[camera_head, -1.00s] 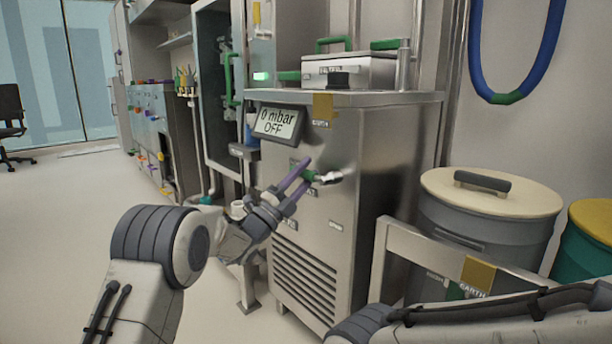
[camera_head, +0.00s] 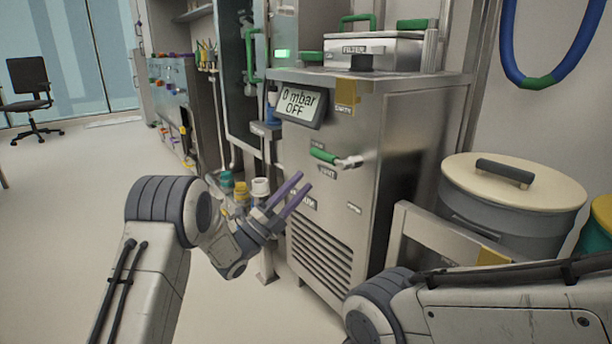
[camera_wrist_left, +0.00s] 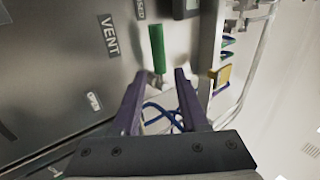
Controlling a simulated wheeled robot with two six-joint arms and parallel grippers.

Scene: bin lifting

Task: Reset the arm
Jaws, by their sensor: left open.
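My left gripper (camera_head: 303,180) is in front of the steel cabinet (camera_head: 352,215), below and left of a green-handled lever (camera_head: 323,155) on the cabinet's front. Its two purple fingers are apart, with nothing between them that I can see. In the left wrist view the open fingers (camera_wrist_left: 160,75) point towards the cabinet face, with a green handle (camera_wrist_left: 157,45) beyond their tips and apart from them. My right arm shows at the lower right of the head view; its gripper is out of frame.
A display (camera_head: 300,105) on the cabinet reads "0 mbar OFF". A lidded grey drum (camera_head: 508,220) stands at the right, behind a metal rail (camera_head: 440,235). A filter box (camera_head: 385,50) sits on top. Open floor (camera_head: 70,210) lies to the left.

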